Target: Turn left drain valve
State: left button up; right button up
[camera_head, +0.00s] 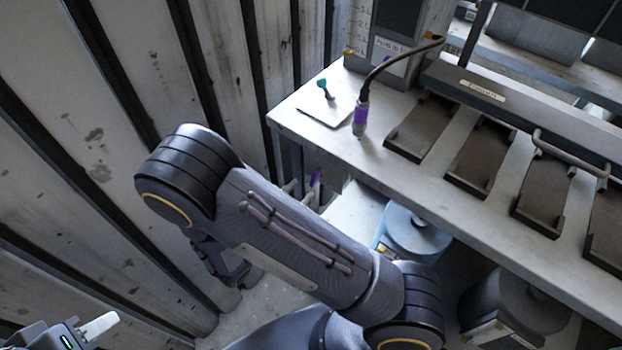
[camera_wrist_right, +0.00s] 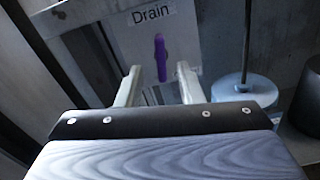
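The drain valve shows as a purple handle (camera_wrist_right: 160,58) on a pale panel, under a "Drain" label (camera_wrist_right: 153,13) in the right wrist view. The handle looks upright there. In the head view the purple handle (camera_head: 316,178) is small, below the table's left end. My right gripper (camera_wrist_right: 159,86) is open, its pale fingers apart on either side of the handle in the picture. I cannot tell whether they touch it. My right arm hides most of this gripper in the head view. My left gripper (camera_head: 98,326) is at the bottom left, away from the valve, with one pale finger visible.
A white table (camera_head: 337,144) holds a purple-banded tool (camera_head: 361,115) with a cable and several dark trays (camera_head: 420,127). A blue round canister (camera_head: 412,235) and a grey one (camera_head: 520,300) stand below. A corrugated wall (camera_head: 100,110) fills the left.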

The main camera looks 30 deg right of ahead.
aim_at(313, 179)
jog(key=x, duration=0.5)
jog(key=shift+d, duration=0.15)
grip_shut()
